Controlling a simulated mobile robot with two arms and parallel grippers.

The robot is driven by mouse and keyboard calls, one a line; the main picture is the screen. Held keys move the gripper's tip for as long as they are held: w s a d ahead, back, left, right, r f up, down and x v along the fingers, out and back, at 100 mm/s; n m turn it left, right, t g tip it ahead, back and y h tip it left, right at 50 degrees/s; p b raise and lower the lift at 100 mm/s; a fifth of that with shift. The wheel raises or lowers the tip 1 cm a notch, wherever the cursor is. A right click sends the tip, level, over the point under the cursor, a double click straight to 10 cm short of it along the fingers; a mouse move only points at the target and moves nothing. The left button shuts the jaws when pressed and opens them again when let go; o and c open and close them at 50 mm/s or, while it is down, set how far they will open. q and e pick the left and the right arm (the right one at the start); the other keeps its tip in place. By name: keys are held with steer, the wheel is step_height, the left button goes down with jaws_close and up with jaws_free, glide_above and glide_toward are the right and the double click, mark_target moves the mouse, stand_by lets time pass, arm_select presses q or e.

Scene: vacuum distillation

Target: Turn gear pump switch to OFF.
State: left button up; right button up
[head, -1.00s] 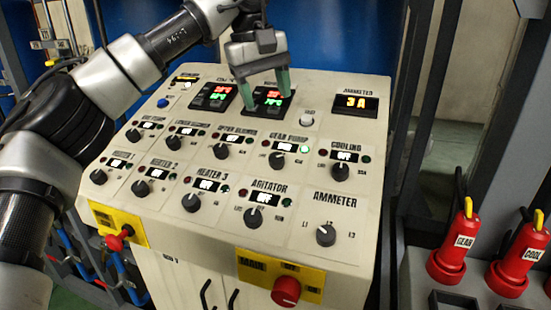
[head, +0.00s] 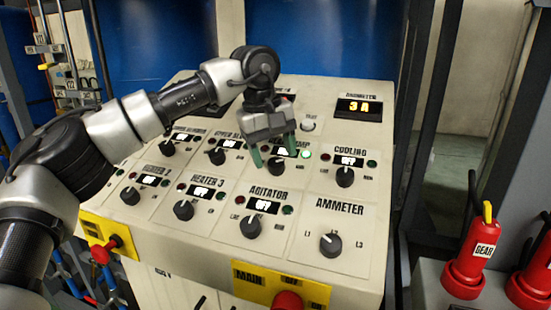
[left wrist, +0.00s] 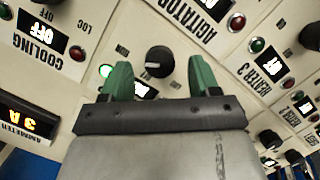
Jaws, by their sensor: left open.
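The gear pump switch (head: 277,167) is a black round knob on the sloped control panel (head: 225,245). A green lamp (head: 306,154) beside it is lit, and its display is partly covered by my gripper. My left gripper (head: 274,153) is open, with its green fingers just over the gear pump switch. In the left wrist view the knob (left wrist: 159,61) shows between and slightly beyond the two green fingers of my left gripper (left wrist: 161,75). Nothing is held. I cannot tell whether the fingers touch the knob. My right gripper is not in view.
The cooling knob (head: 345,177) is to the right, the agitator knob (head: 250,227) in front, and another knob (head: 217,157) to the left. The ammeter display (head: 359,108) reads 3 A. A red cylinder labelled GEAR (head: 476,258) stands at the right.

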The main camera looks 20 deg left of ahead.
arm_select(q)
steer(key=shift+w+f, duration=0.15)
steer(key=shift+f, duration=0.45)
steer(key=shift+d+f, duration=0.2)
steer(key=shift+f, duration=0.25)
steer(key=c, duration=0.9)
